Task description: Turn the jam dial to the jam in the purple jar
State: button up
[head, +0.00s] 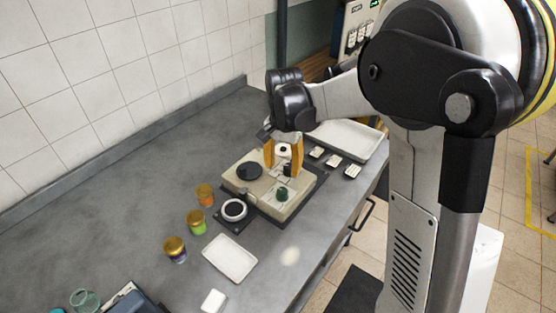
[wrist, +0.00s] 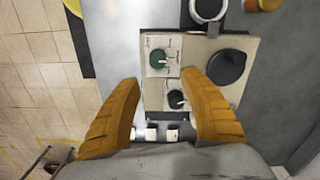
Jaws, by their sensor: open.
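A beige dial panel (head: 262,205) sits on the grey counter. It carries a green knob (head: 282,193), a black knob (head: 288,170) and a flat black disc (head: 249,171). The wrist view also shows the green knob (wrist: 158,58) and black knob (wrist: 177,99), each on a pale plate with marks too small to read. I cannot tell which is the jam dial. My gripper (head: 283,167), with orange fingers, is open above the panel; the black knob appears between the fingers (wrist: 160,80) in the wrist view. The purple jar (head: 175,250), with a gold lid, stands left of the panel.
A green jar (head: 196,223) and an orange jar (head: 205,195) stand between the purple jar and panel. A round device (head: 233,210) sits beside the panel. A white tray (head: 230,257) lies in front; another tray (head: 345,138) and several small labelled blocks (head: 334,160) lie behind.

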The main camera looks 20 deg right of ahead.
aim_at(283, 190)
jog(key=f+b, duration=0.1)
jog(key=f, duration=0.2)
jog(key=f+b, duration=0.1)
jog(key=f, duration=0.2)
jog(key=s+f+b, duration=0.1)
jog(key=f, duration=0.2)
jog(key=shift+a+f, duration=0.1)
jog(key=shift+f, duration=0.2)
jog(key=shift+w+f, duration=0.15)
jog(key=shift+f, duration=0.3)
jog(key=shift+c, duration=0.2)
grip_shut()
